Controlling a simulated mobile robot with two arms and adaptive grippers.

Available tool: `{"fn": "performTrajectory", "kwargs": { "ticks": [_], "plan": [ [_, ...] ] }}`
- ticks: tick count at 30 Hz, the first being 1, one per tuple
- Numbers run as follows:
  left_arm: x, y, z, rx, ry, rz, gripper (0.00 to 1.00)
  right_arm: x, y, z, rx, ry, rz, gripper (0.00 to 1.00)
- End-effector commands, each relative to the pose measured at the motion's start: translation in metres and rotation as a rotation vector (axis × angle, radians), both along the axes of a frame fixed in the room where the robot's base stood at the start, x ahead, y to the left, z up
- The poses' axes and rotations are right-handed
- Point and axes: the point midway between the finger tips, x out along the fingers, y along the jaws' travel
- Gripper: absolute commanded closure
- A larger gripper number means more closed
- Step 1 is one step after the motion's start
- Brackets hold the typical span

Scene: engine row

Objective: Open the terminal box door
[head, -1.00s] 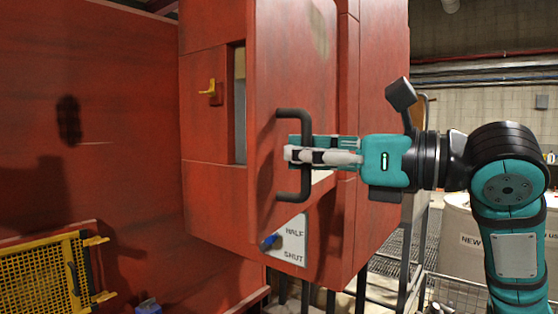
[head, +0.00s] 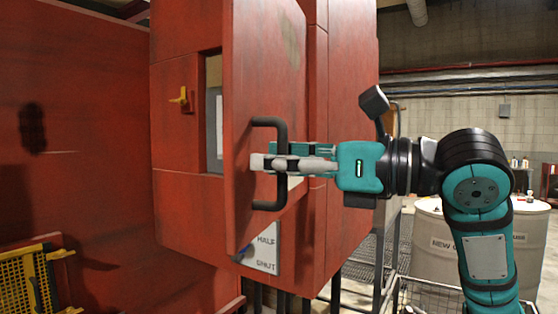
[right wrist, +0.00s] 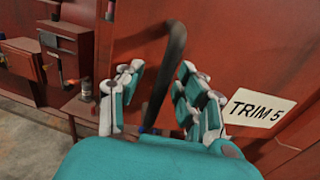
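The red terminal box door (head: 262,95) stands swung out from the red box (head: 178,135), and part of the opening shows to its left. A dark bar handle (head: 283,127) is on the door's face. My right gripper (head: 268,164) reaches in from the right, its fingers around the handle. In the right wrist view the handle (right wrist: 170,62) runs between the spread fingers of my right gripper (right wrist: 160,85), with visible gaps beside it, so it does not look clamped. My left gripper is out of view.
A yellow hook (head: 180,97) is on the box, and a yellow mesh guard (head: 28,280) at lower left. Drums (head: 433,245) and a wire basket (head: 430,295) stand at right.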

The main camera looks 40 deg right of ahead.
Motion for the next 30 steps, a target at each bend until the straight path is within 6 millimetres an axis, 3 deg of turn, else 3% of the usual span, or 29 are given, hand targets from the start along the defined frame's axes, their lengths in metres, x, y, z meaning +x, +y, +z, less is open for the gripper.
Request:
{"fn": "performTrajectory", "kwargs": {
  "ticks": [11,30],
  "plan": [
    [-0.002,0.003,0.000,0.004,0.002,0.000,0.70,-0.008,-0.005,-0.001,0.001,0.003,-0.002,0.64],
    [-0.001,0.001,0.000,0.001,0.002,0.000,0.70,-0.100,-0.049,0.000,0.000,-0.001,0.000,0.64]
  ]
}}
